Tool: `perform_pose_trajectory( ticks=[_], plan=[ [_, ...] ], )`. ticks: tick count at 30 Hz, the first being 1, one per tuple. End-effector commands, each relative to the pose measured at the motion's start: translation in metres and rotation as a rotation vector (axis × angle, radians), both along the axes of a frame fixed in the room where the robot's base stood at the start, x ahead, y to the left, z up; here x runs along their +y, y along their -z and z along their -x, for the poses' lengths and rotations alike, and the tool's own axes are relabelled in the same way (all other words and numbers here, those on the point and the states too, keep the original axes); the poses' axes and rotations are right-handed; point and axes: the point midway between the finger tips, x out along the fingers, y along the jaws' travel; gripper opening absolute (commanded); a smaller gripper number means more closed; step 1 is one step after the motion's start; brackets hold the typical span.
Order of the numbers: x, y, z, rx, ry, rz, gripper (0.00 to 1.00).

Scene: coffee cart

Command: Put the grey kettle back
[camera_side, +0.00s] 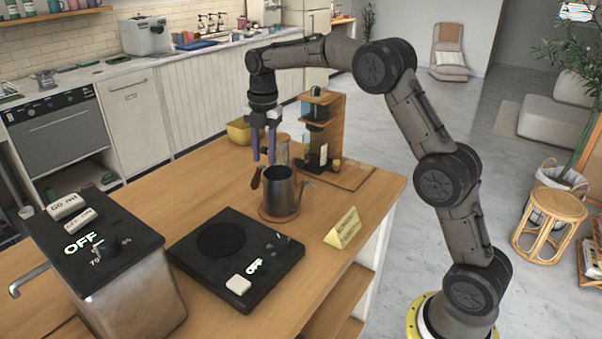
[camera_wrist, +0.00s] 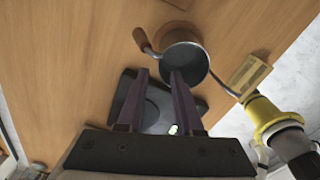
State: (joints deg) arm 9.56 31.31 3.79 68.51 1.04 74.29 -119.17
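The grey kettle (camera_side: 281,190) stands upright on a round wooden coaster (camera_side: 263,214) on the wooden cart top. Its brown handle (camera_side: 256,178) points left and its thin spout is on the right. In the wrist view the kettle (camera_wrist: 184,58) is seen from above, open at the top, with its handle at upper left. My gripper (camera_side: 263,160) points down above and slightly behind the kettle in the side view. Its two purple fingers are apart with nothing between them, and it also shows in the wrist view (camera_wrist: 158,80). The fingers do not appear to touch the kettle.
A black hot plate (camera_side: 238,258) with an OFF label lies front left of the kettle. A metal boiler box (camera_side: 105,265) stands at far left. A yellow sign (camera_side: 343,229) stands right of the kettle. A wooden stand with a bottle (camera_side: 322,130) and a yellow bowl (camera_side: 239,131) are behind.

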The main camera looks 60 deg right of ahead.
Motion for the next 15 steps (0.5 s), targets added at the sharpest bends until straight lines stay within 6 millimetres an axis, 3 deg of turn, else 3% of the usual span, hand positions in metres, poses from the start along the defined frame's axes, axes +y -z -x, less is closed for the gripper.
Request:
perform_pose_trajectory(
  ticks=[5,8,15],
  plan=[
    [0.003,-0.009,0.007,-0.012,0.042,0.000,0.35],
    [0.012,-0.029,0.026,-0.041,0.155,-0.002,0.35],
    [0.041,-0.082,0.112,-0.151,0.619,-0.052,0.35]
  ],
)
